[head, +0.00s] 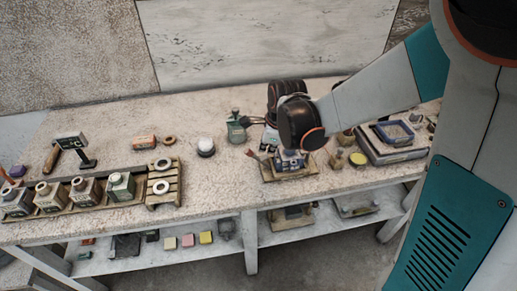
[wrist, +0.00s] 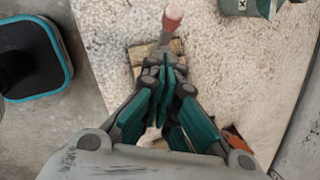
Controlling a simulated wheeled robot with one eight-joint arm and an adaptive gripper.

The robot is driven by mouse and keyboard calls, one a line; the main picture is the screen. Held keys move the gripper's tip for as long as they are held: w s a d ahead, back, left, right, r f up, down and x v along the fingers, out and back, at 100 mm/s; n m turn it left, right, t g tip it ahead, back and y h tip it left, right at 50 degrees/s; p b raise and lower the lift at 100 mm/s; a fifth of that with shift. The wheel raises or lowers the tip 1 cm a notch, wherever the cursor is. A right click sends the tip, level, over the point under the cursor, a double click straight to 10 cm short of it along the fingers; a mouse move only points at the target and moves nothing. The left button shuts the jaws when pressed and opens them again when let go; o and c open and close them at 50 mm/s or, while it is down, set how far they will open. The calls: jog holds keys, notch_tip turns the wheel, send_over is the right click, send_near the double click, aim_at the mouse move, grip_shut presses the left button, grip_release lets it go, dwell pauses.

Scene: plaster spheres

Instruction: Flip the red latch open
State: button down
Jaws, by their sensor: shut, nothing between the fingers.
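The red-tipped lever of the latch (head: 253,154) sticks up at the left end of a small wooden base (head: 268,175) on the bench. In the wrist view the pinkish-red knob (wrist: 172,16) is at the top, on a stalk rising from the wooden base (wrist: 137,54). My gripper (wrist: 168,66) is shut and empty, its teal fingers together over the base, just below the knob in the picture. I see no clear contact. The fingers and wrist hide much of the base. In the head view my arm's dark wrist hangs over the latch unit.
A green bottle (head: 237,128) stands behind the latch, left of my wrist.

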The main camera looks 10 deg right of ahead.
jog(key=p+v, duration=0.2)
jog(key=v, duration=0.7)
jog(key=shift+s+a+r+p, duration=0.25)
jog(key=shift+a+r+p, duration=0.1)
jog(key=shift+a, duration=0.1)
jog(key=s+d+r+n+t+b, duration=0.1)
jog(key=s+d+n+b, duration=0.1)
jog(key=s+n, duration=0.6)
jog(key=s+d+r+n+t+h+b, duration=0.1)
jog(key=s+d+r+n+t+b, duration=0.1)
jog(key=s+n, duration=0.7)
jog(key=d+n, duration=0.1)
jog(key=n, duration=0.4)
jog(key=shift+d+r+t, duration=0.25)
jog(key=shift+d+t, duration=0.05)
